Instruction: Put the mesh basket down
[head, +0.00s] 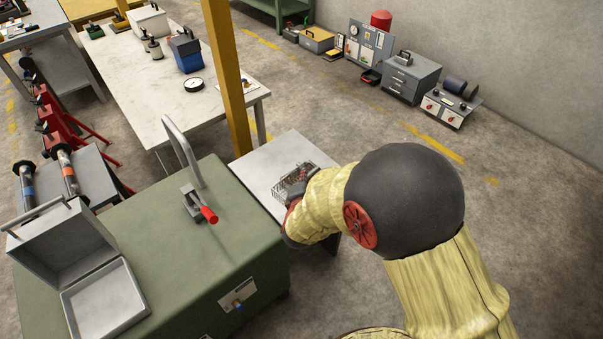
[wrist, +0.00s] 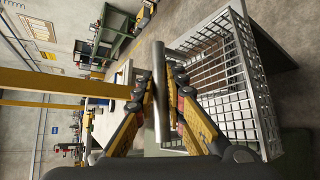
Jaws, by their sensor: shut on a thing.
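The mesh basket (head: 291,184), a small grey wire-grid basket, shows in the head view over the small pale table (head: 262,157). In the wrist view the mesh basket (wrist: 215,75) fills the right side, its open grid walls and flat rim strips clear. My gripper (wrist: 161,88) is shut on a smooth grey bar, which looks like the basket's handle; the joins between bar and basket are not clear. In the head view my gripper is mostly hidden behind my arm. I cannot tell whether the basket's underside touches the table top.
A green cabinet (head: 231,240) with an open grey box (head: 102,295) and a red-handled clamp (head: 200,203) stands left of the small table. A yellow post (head: 229,75) rises behind it. A long workbench (head: 140,70) is farther back. The table top's left part is bare.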

